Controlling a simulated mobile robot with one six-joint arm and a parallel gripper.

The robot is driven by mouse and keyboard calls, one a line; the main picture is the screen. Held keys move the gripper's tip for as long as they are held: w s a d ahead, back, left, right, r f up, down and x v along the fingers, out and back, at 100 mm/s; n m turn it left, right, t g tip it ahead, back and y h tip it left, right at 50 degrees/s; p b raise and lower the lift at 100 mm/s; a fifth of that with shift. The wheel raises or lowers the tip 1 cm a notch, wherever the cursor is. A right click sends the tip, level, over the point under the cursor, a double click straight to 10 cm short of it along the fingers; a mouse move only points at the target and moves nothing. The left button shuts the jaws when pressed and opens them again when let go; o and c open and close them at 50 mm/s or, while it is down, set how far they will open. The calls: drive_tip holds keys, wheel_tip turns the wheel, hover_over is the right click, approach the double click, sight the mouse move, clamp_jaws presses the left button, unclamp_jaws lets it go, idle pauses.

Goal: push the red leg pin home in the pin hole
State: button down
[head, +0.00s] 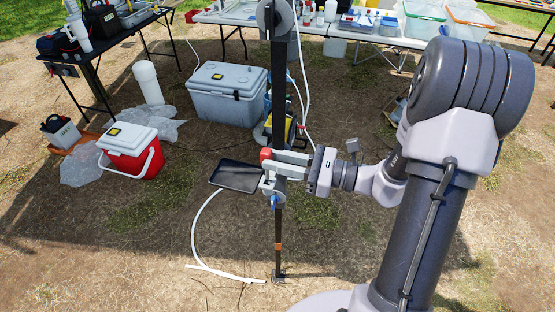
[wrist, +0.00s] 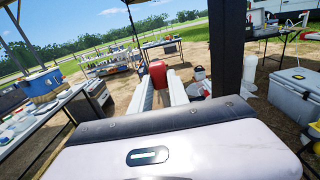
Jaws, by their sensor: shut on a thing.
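The red leg pin (head: 265,154) shows as a small red block at the dark upright leg (head: 279,100), at the left end of my gripper's fingers. My gripper (head: 275,158) reaches in from the right, level, and is shut on the pin. In the wrist view the red pin (wrist: 158,74) sits between the tips of my gripper's pale fingers (wrist: 159,85). The dark leg (wrist: 232,50) stands close to the right of the fingers there. The pin hole is hidden, and I cannot tell how deep the pin sits.
A grey bracket with a blue knob (head: 273,201) is on the leg just below my gripper. A black tray (head: 237,176) and a white hose (head: 194,225) lie left of it. A grey cooler (head: 228,95) and a red cooler (head: 131,155) stand further back. The ground in front is mostly clear.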

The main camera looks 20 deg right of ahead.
sight(269, 178)
drive_tip(key=shift+f, duration=0.15)
drive_tip(key=shift+f+b, duration=0.35)
drive_tip(key=shift+b, duration=0.05)
wheel_tip(269, 178, down, 6)
drive_tip(key=b, duration=0.5)
idle(1.6)
drive_tip(key=c, duration=1.2)
unclamp_jaws()
drive_tip(key=p+v, duration=0.4)
drive_tip(key=v, duration=1.3)
drive_tip(key=shift+s+d, duration=0.1)
drive_tip(key=shift+d, duration=0.05)
